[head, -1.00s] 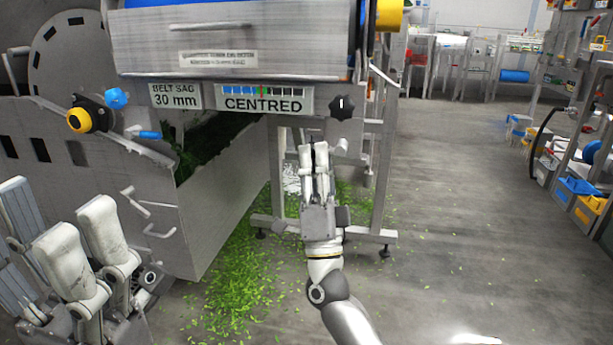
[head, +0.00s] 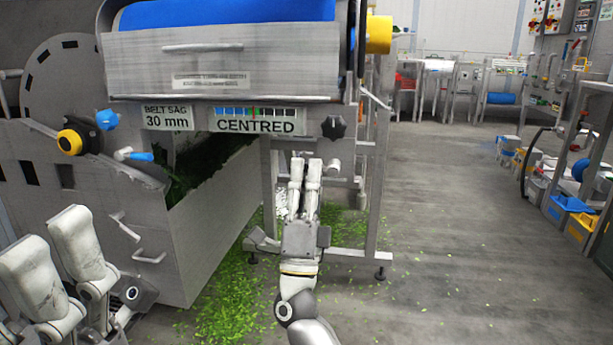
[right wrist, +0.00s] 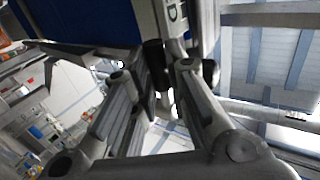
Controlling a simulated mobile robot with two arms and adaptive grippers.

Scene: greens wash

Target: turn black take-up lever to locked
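The black lobed take-up lever (head: 333,127) sits on the machine's front frame, right of the CENTRED plate. I cannot read its locked or unlocked setting. My right gripper (head: 305,161) is below and slightly left of it, fingers pointing up toward the machine. They are partly open with a narrow gap, and I see nothing held. In the right wrist view the fingers (right wrist: 160,80) also stand apart; I cannot make out the lever there. My left gripper (head: 55,258) is at the lower left, fingers apart and empty, far from the lever.
A short grey stub (head: 334,166) projects below the lever, close to the right fingertips. The CENTRED indicator plate (head: 255,121) is left of the lever. A blue-handled lever (head: 134,155) and yellow knob (head: 69,142) are further left.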

